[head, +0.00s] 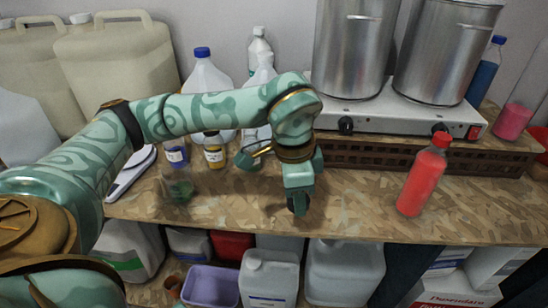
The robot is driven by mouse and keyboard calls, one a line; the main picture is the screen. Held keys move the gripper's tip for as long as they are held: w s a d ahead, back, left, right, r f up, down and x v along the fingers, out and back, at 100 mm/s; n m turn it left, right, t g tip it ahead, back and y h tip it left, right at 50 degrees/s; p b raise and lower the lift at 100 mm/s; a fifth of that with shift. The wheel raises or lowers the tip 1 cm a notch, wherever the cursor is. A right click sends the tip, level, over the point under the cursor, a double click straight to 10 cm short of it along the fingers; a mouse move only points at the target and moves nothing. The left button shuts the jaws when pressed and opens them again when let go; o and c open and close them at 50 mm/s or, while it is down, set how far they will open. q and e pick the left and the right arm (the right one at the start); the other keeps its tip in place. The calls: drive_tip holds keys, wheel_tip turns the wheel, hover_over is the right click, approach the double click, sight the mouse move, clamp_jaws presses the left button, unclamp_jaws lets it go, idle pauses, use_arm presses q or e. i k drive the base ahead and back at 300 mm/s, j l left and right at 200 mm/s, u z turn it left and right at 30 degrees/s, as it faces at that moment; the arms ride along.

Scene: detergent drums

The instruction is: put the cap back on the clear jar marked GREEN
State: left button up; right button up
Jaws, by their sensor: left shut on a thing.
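A clear jar (179,188) with green contents low inside stands on the wooden bench at the left, near the front edge; I see no cap on it, and its label is too small to read. My left gripper (298,203) points down above the bench, well to the right of that jar. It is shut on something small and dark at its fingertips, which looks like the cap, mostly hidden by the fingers. My right gripper is not in view.
Small jars, one with yellow contents (214,155), stand behind the green one. A red bottle (423,178) stands at the right. Steel pots (352,50) sit on a burner (395,112) at the back. The bench between my gripper and the red bottle is clear.

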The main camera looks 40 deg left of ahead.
sight(250, 136)
drive_tip(key=k+j+u, duration=0.1)
drive_tip(key=j, duration=0.4)
drive_tip(key=k+j+u, duration=0.1)
drive_tip(key=j, duration=0.35)
drive_tip(key=k+j+u, duration=0.1)
drive_tip(key=j, duration=0.4)
